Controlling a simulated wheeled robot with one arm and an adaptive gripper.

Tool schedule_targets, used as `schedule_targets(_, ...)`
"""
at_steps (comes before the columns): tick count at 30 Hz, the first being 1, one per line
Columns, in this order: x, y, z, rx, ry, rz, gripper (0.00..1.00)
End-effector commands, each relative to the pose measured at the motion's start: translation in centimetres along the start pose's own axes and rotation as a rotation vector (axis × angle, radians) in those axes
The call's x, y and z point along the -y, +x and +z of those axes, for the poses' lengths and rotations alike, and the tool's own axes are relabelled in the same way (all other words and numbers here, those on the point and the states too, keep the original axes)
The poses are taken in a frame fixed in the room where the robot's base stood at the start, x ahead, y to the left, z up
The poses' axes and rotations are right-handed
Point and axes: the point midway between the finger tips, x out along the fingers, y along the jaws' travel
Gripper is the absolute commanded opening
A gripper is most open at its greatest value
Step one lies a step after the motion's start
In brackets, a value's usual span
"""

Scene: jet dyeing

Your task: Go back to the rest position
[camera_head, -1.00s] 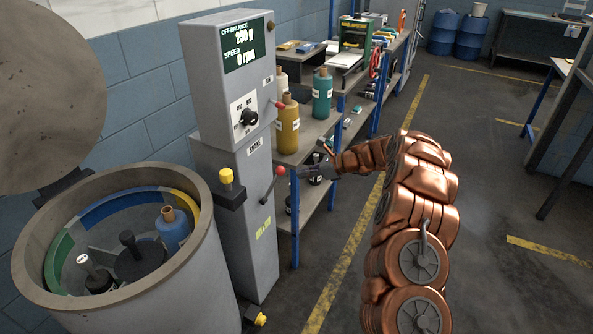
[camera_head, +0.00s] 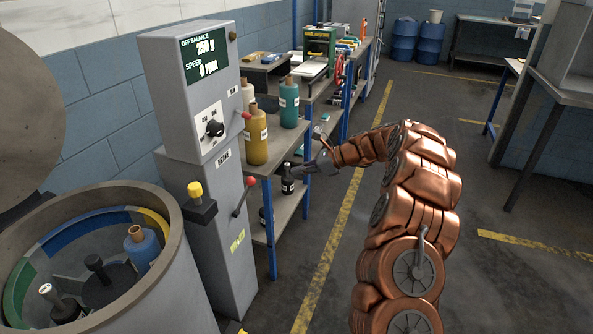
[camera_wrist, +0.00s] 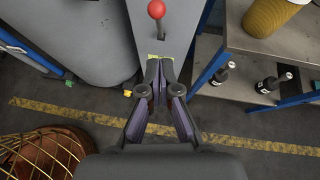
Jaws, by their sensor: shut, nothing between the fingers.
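My gripper (camera_wrist: 157,88) is shut and empty in the wrist view, its fingertips together in front of the lower part of the grey control column. In the head view my gripper (camera_head: 296,172) is at the end of my copper-coloured arm, beside the shelf and to the right of the column. The red-knobbed brake lever (camera_head: 244,196) is on the column's side, left of my gripper and apart from it. Its red knob also shows in the wrist view (camera_wrist: 156,9), above the fingertips. A dark bottle (camera_head: 287,178) on the lower shelf is close behind my gripper in the picture.
The drum machine (camera_head: 150,290) stands open at the left, with bottles inside. The control column (camera_head: 213,235) shows 250 g and 0 rpm. Mustard (camera_head: 256,140) and teal (camera_head: 289,105) bottles stand on the shelf. The floor (camera_head: 400,110) at the right is largely open.

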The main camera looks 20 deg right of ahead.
Motion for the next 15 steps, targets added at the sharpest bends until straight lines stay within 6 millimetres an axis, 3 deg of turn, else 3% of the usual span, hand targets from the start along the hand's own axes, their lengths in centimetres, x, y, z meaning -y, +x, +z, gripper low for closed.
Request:
schedule_targets(8,-0.8,0.1,0.9,-0.004,-0.027,0.015,0.00)
schedule_targets(11,-2.6,0.4,2.6,-0.012,-0.084,0.052,0.00)
schedule_targets(15,-6.8,0.7,5.9,-0.037,-0.220,0.129,0.00)
